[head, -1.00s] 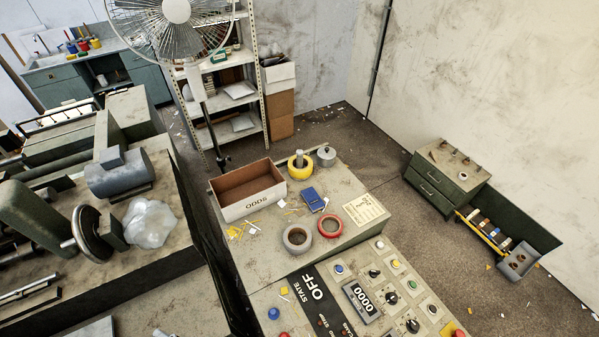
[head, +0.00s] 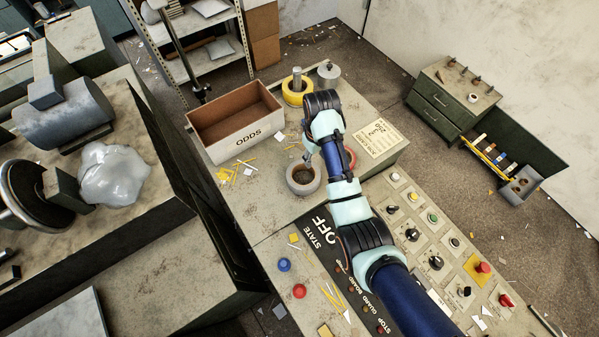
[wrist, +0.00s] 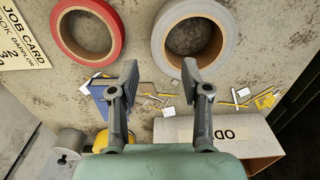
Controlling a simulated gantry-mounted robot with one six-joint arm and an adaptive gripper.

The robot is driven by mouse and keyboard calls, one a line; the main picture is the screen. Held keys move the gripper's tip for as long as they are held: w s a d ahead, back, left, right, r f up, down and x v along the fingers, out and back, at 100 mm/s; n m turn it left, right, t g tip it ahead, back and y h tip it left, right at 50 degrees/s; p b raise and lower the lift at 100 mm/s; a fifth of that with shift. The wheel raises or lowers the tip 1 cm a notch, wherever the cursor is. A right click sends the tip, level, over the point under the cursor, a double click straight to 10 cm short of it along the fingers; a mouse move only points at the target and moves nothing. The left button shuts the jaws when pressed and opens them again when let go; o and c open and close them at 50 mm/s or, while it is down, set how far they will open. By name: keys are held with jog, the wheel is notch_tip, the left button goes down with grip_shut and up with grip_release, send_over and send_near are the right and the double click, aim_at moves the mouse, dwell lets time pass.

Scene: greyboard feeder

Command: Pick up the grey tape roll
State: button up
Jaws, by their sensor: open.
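The grey tape roll (head: 304,191) lies flat on the worktop, left of my arm in the head view. In the wrist view the grey tape roll (wrist: 158,40) shows as a ring with a tan core at the top middle. My gripper (wrist: 160,72) is open and empty, its two fingers spread apart, with the roll beyond the tips. The fingers appear above the worktop, and I cannot tell the exact height. The red tape roll (wrist: 59,30) lies at the upper left of the wrist view, and my arm partly hides it in the head view.
The ODDS box (head: 247,141) stands behind the grey roll. A yellow roll (head: 292,98) sits around a post at the back. A blue notebook (wrist: 115,110) and scattered scraps lie near the fingers. A job card (head: 378,138) and the button panel (head: 425,245) are to the right.

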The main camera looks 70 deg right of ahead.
aim_at(316, 167)
jog(key=shift+s+d+f, duration=0.1)
jog(key=shift+s+f, duration=0.05)
jog(key=shift+s, duration=0.15)
jog(key=shift+f, duration=0.1)
notch_tip(316, 167, down, 2)
jog(key=shift+f, duration=0.1)
jog(key=shift+f+b, duration=0.3)
jog(key=shift+f, duration=2.4)
grip_shut()
